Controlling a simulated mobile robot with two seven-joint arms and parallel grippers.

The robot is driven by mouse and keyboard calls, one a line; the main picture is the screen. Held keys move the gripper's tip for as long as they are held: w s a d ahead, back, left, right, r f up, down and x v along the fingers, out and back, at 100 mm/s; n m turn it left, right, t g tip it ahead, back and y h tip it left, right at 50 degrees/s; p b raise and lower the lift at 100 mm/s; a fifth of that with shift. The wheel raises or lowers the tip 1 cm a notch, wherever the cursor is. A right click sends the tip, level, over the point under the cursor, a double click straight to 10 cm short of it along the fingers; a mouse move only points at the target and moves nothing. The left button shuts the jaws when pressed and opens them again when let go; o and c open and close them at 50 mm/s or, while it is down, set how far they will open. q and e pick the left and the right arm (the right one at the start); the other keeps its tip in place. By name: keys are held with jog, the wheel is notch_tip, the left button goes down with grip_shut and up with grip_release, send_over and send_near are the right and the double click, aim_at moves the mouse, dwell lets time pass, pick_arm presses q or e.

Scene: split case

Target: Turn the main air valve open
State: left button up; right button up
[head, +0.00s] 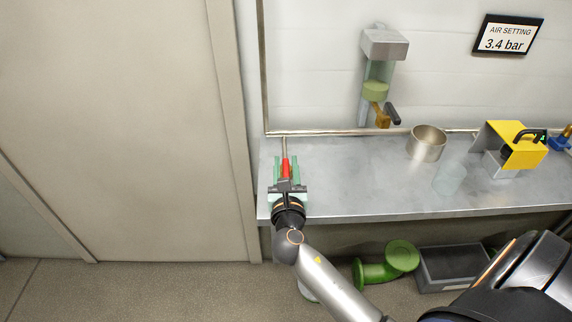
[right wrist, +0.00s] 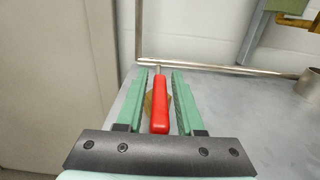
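The valve's red lever handle (head: 286,167) is at the left end of the metal bench, close to a thin metal pipe that runs along the wall. In the right wrist view the red handle (right wrist: 159,106) points toward me, with a brass-coloured part partly hidden beneath it. My right gripper (head: 287,161) is open, its green fingers on either side of the handle. In the right wrist view the gripper (right wrist: 161,80) shows a gap between each finger and the handle. My left gripper is not in view.
The bench (head: 335,180) holds a metal bowl (head: 427,143), a clear cup (head: 449,178) and a yellow guard (head: 515,146). A dispenser (head: 383,45) hangs above; a sign (head: 507,36) reads 3.4 bar. A green pipe piece (head: 400,256) and grey crate (head: 453,270) sit below.

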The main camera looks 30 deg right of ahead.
grip_shut()
dwell(1.1)
